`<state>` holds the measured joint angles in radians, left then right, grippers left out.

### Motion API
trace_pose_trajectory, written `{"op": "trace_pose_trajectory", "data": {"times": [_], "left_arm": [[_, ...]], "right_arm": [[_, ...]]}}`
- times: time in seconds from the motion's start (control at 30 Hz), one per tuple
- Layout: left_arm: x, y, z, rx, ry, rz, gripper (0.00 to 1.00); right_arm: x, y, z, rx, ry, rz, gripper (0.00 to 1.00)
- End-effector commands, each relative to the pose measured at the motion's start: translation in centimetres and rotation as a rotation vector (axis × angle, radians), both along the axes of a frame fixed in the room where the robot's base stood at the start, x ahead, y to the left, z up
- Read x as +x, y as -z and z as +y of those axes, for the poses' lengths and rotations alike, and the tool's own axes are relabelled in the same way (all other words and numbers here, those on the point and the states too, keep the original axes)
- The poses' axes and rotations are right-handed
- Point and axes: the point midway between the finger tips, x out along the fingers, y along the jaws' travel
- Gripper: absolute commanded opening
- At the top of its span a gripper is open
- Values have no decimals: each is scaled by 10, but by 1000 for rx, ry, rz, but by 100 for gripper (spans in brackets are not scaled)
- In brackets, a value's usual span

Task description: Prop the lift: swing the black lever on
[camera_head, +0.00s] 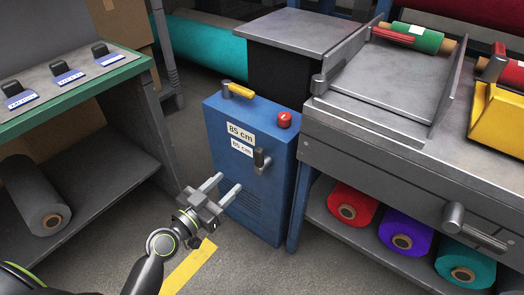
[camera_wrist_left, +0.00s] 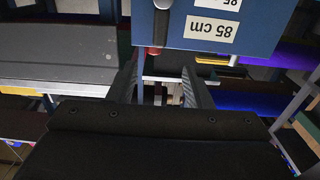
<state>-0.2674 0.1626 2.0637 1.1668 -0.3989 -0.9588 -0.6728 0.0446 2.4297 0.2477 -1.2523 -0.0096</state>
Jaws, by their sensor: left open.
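The black lever (camera_head: 259,157) is on the front face of the blue lift box (camera_head: 228,193), right of two "85 cm" labels (camera_head: 240,133). Its handle stands roughly upright from a grey pivot. My right gripper is not in view.
A yellow handle (camera_head: 237,89) and a red button (camera_head: 284,120) are on the box top. A grey bench (camera_head: 400,150) with a crank handle (camera_head: 455,215) and felt rolls stands close right. A green-edged table (camera_head: 90,95) is left. Floor is free before the box.

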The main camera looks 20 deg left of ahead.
Motion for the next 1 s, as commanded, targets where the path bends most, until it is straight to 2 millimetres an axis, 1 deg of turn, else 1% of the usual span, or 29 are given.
{"op": "trace_pose_trajectory", "data": {"times": [0.1,0.17,0.4,0.6,0.7,0.8,1.0], "left_arm": [[24,-3,-9,-3,1,-1,45],[36,-3,-14,-2,2,0,45],[83,-2,-31,-1,2,-1,45],[116,-1,-43,-1,2,0,45],[127,0,-46,0,2,2,45],[134,1,-49,1,1,2,45],[138,1,-50,1,1,2,45]], "right_arm": [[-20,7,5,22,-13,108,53],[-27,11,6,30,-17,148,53],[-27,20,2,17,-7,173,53],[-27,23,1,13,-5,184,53],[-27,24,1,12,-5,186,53],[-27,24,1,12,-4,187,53],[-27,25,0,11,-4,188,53]]}}
